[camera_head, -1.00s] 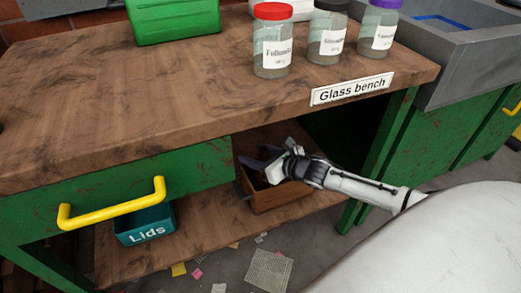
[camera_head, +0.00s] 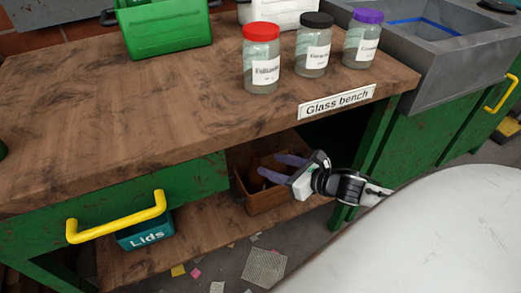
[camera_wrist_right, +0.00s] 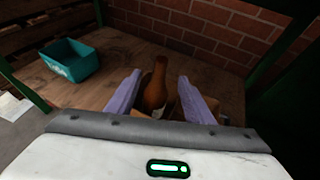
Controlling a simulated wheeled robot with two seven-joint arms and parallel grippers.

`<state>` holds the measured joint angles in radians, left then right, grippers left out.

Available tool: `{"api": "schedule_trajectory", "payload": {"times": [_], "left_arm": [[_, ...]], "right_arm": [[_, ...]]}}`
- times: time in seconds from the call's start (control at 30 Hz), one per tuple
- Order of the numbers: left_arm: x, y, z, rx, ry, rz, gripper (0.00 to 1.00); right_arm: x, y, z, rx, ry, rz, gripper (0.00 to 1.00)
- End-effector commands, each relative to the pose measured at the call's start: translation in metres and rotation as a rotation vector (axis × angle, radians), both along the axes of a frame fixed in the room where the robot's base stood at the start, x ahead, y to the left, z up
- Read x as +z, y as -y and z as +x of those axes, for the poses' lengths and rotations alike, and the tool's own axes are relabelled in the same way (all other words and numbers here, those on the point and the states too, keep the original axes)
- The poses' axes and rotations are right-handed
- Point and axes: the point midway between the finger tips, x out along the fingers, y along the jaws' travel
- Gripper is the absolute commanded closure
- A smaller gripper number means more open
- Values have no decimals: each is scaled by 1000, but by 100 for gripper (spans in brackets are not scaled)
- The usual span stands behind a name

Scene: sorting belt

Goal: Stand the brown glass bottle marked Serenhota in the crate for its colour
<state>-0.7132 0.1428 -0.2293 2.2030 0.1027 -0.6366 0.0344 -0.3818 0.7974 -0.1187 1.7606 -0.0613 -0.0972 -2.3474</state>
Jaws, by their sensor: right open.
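The brown glass bottle (camera_wrist_right: 155,88) stands upright in the right wrist view, between the spread fingers of my right gripper (camera_wrist_right: 150,98), beyond their tips or between them; I cannot tell whether they touch it. Its label is not readable. It seems to stand in the brown crate (camera_head: 263,200) on the shelf under the bench. In the head view my right gripper (camera_head: 276,170) is open at that crate, with its fingers pointing left into the space under the bench top. A green crate (camera_head: 166,32) and a white crate (camera_head: 285,12) stand on the bench top. My left gripper is not in view.
Several lidded jars (camera_head: 261,58) stand near the right end of the bench, above the Glass bench sign (camera_head: 337,102). A teal Lids bin (camera_head: 147,232) is on the lower shelf. The bench top's left part is clear. A grey sink (camera_head: 440,45) is at right.

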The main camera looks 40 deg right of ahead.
Motion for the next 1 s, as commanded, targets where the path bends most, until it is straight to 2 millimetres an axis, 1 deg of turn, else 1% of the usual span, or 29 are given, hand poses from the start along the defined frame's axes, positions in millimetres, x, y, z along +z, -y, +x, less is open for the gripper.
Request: {"api": "schedule_trajectory", "payload": {"times": [0.07,0.17,0.27,0.3,0.37,0.4,0.47,0.5,0.57,0.6,0.7,0.8,0.93,0.97,1.0], "left_arm": [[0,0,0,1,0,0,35],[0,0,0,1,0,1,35],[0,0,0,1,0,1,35],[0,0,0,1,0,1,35],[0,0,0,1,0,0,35],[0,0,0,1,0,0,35],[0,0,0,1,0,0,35],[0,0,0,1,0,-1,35],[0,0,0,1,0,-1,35],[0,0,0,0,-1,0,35],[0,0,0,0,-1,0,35],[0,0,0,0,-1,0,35],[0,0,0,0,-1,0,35],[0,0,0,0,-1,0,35],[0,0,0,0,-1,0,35]], "right_arm": [[-3,-4,-3,-14,-11,36,53],[-13,-20,-13,-82,-57,199,53],[-28,-49,-33,-218,-146,497,53],[-34,-63,-42,-291,-190,644,53],[-42,-85,-57,-410,-259,873,53],[-46,-99,-67,-493,-302,1024,53],[-51,-119,-81,-624,-368,1246,53],[-53,-133,-91,-714,-410,1393,53],[-55,-153,-104,-854,-470,1610,53],[-55,-166,-113,-954,-508,1753,53],[-52,-195,-133,-1200,-586,2078,53],[-47,-217,-148,-1423,-639,2341,53],[-41,-235,-159,-1632,-669,2556,53],[-40,-237,-161,1655,669,-2576,53],[-39,-240,-162,1642,653,-2535,53]]}}
